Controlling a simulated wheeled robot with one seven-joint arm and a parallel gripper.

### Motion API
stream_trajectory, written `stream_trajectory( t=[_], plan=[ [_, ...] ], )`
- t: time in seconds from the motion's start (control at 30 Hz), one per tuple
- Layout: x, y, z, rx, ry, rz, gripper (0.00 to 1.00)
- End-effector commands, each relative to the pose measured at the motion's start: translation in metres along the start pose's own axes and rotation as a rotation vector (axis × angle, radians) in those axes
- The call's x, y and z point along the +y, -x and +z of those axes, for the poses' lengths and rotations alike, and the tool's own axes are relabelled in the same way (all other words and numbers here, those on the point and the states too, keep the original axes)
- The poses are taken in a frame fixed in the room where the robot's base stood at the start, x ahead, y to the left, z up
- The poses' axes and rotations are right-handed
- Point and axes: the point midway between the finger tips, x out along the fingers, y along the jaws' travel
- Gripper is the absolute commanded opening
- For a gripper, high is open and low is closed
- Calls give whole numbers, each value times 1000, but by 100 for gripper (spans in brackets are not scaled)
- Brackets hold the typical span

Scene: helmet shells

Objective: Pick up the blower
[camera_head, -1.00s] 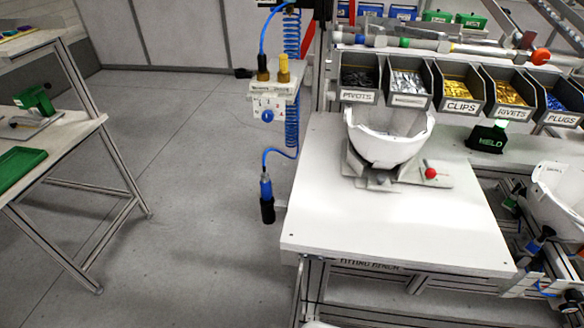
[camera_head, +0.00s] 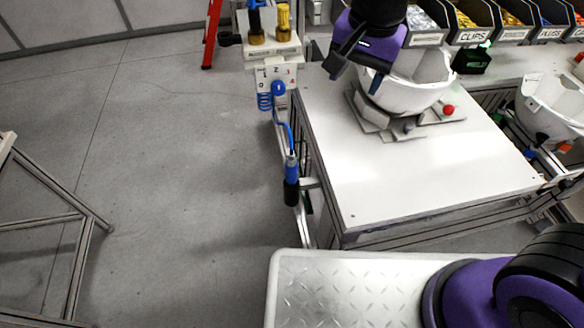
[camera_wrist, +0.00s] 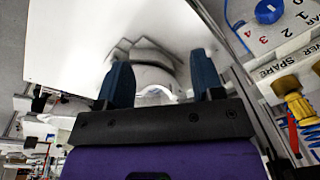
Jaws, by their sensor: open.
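The blower (camera_head: 291,180) is a slim blue tool with a black lower end. It hangs upright from a blue hose below the white regulator box, beside the bench's left edge. I cannot make out the blower in the wrist view.
The white regulator box (camera_head: 275,75) with gold and blue fittings stands by the bench's back left corner. The helmet shell (camera_head: 408,97) sits in a grey fixture with a red knob (camera_head: 449,110). The front of the bench (camera_head: 420,185) is bare.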

Motion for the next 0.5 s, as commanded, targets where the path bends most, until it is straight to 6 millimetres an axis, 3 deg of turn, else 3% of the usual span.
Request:
stream_trajectory(
  t=[0.03,0.2,0.3,0.5],
  plan=[
    [-16,-18,11,-21,-12,20,61],
    [-54,-66,43,-58,-84,65,61],
    [-67,-86,59,-69,-115,86,61],
    [-78,-108,75,-78,-149,107,61]
  ],
)
